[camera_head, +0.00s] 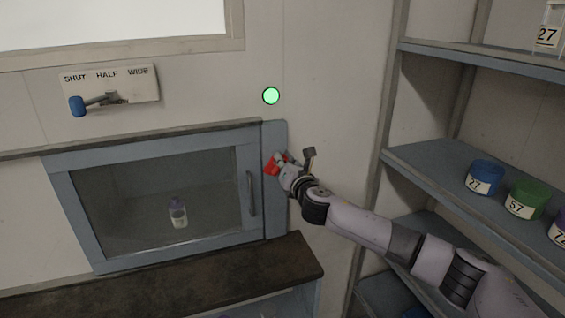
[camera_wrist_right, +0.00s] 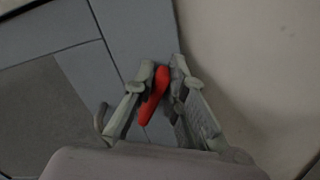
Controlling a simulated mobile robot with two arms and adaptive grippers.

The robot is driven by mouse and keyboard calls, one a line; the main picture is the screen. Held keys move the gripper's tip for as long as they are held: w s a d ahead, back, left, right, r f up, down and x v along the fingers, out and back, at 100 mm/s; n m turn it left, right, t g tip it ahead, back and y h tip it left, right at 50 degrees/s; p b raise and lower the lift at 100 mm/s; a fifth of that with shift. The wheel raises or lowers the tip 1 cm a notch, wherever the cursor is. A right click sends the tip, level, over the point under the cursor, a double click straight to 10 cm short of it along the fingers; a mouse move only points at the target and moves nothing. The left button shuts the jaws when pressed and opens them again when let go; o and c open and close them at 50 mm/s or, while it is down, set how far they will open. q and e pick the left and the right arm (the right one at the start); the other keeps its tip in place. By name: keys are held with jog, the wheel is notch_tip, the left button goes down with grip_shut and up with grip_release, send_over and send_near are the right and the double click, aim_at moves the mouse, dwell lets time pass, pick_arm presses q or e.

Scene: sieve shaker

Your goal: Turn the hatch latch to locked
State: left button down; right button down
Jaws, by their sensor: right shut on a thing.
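The hatch (camera_head: 155,200) is a blue-grey framed glass door in the wall, and it looks closed in the head view. Its red latch (camera_head: 271,166) sits on the frame strip at the right of the door, above the door handle (camera_head: 251,193). My right gripper (camera_head: 278,164) is at the latch. In the right wrist view the red latch (camera_wrist_right: 153,95) is between the two fingers of the gripper (camera_wrist_right: 160,85), which are shut on it. The gripper partly hides the latch in the head view. My left gripper is not in view.
A green round light (camera_head: 271,96) shows on the wall above the latch. A blue-knobbed lever (camera_head: 77,105) marked SHUT, HALF, WIDE is at upper left. A bottle (camera_head: 178,213) stands behind the glass. Shelves (camera_head: 430,170) with numbered jars are close on the right.

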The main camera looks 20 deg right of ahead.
jog(key=m, duration=0.2)
jog(key=shift+f+m, duration=0.15)
jog(key=shift+m, duration=0.25)
jog(key=m, duration=0.1)
jog(key=m+b, duration=0.1)
jog(key=m, duration=0.2)
jog(key=shift+d+f, duration=0.2)
jog(key=shift+d, duration=0.05)
jog(key=m+b, duration=0.1)
jog(key=m, duration=0.2)
jog(key=shift+d+f+m, duration=0.1)
jog(key=shift+m, duration=1.3)
jog(key=shift+d, duration=0.1)
jog(key=c, duration=1.7)
grip_release()
jog(key=shift+f, duration=0.1)
jog(key=shift+f, duration=0.2)
